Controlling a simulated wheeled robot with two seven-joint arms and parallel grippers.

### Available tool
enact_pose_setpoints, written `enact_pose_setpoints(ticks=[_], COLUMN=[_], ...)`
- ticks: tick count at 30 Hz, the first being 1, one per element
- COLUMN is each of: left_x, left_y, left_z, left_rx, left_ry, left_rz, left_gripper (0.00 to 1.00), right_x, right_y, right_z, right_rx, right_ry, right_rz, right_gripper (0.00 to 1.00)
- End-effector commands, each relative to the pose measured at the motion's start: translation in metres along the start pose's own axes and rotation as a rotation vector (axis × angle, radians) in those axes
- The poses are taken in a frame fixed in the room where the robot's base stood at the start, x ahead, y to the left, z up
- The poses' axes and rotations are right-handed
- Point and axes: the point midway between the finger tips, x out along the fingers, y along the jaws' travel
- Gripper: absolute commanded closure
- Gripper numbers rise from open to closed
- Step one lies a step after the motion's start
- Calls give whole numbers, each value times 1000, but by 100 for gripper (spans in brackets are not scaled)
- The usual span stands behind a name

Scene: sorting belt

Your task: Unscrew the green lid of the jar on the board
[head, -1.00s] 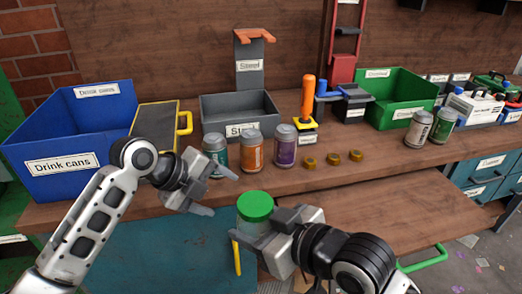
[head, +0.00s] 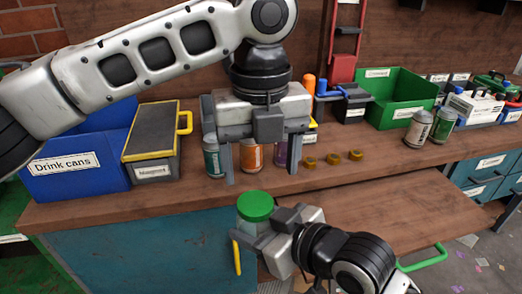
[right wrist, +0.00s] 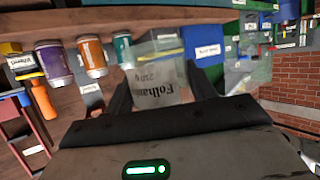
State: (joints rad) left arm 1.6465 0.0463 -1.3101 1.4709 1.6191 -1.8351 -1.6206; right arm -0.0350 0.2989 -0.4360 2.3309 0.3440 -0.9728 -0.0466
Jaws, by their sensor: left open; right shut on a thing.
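The jar (head: 243,226) stands upright at the front of the bench with its green lid (head: 255,205) on top. My right gripper (head: 252,236) is shut on the jar's body below the lid. In the right wrist view the jar's printed label (right wrist: 165,85) shows between the two fingers. My left gripper (head: 260,178) is open, points down and hangs above and behind the lid, apart from it. I cannot tell whether the jar's base touches the board (head: 400,215), as my right gripper hides it.
Behind my left gripper stand a teal can (head: 212,165), an orange can (head: 252,158) and a purple can (head: 281,155). Three brass-coloured pieces (head: 332,159) lie to their right. A blue bin (head: 75,170) and a green bin (head: 395,95) stand farther back. The board's right part is clear.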

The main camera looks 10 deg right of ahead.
Motion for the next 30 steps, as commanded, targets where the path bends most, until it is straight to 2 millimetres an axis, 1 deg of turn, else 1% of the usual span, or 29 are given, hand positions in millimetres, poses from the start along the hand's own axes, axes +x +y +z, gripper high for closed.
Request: enact_pose_setpoints(ticks=[1, 6, 9, 12, 16, 23, 24, 26, 27, 29, 30], left_x=[8, 36, 50, 59, 66, 66, 66, 66, 66, 66, 66], left_y=[1, 1, 0, 0, 0, 0, 0, 0, -1, -1, -2], left_z=[0, 0, 0, 0, 0, 0, 0, 0, 0, 0, 0], left_rx=[0, 0, 0, 0, 1, 1, 1, 1, 2, 3, 3], left_ry=[2, 2, 2, 1, 2, 1, 1, 1, 1, 1, 1], left_rz=[1, 0, -1, -3, -2, -4, -4, -5, -6, -9, -10], left_gripper=[28, 28, 28, 28, 28, 28, 30, 47, 58, 74, 74], right_x=[0, 0, 0, 0, 0, 0, 0, 0, 0, 0, 0], right_y=[0, 0, 0, 0, 0, 0, 0, 0, -1, -1, -2], right_z=[-1, -1, -1, -1, -2, -1, -1, -1, -1, -1, -1], right_rx=[0, 0, 0, 0, 0, 0, 0, 0, 0, 0, 0], right_ry=[2, 2, 2, 2, 5, 4, 3, 3, 3, 3, 3], right_rz=[0, 0, 0, 0, 0, 0, 0, -1, -2, -4, -5], right_gripper=[100, 100, 100, 100, 100, 100, 100, 100, 100, 100, 100])
